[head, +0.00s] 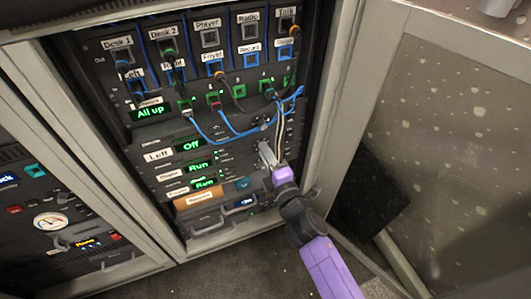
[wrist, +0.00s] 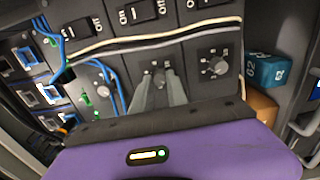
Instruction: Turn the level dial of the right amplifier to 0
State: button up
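The amplifiers are stacked low in the rack, with green displays. The top one is labelled Left (head: 158,155) and reads Off. The two below read Run (head: 198,167); their small labels are hard to read, so I cannot tell which is the right one. My gripper (head: 267,153) is at the right side of this stack. In the wrist view its two fingers (wrist: 159,82) point at a small dial (wrist: 158,73), one on each side. Whether they touch it is unclear. The fingers partly hide the dial and its scale. Another dial (wrist: 215,66) is uncovered to the right.
Rocker switches (wrist: 137,13) line the panel beside the dials. Blue patch cables (head: 225,130) hang above. A blue box (wrist: 268,70) and an orange-brown item (head: 199,197) sit below the amplifiers. A grey rack post stands to the right.

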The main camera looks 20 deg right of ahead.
jog(key=o, duration=0.4)
jog(key=shift+o, duration=0.2)
jog(key=s, duration=0.8)
dwell(0.3)
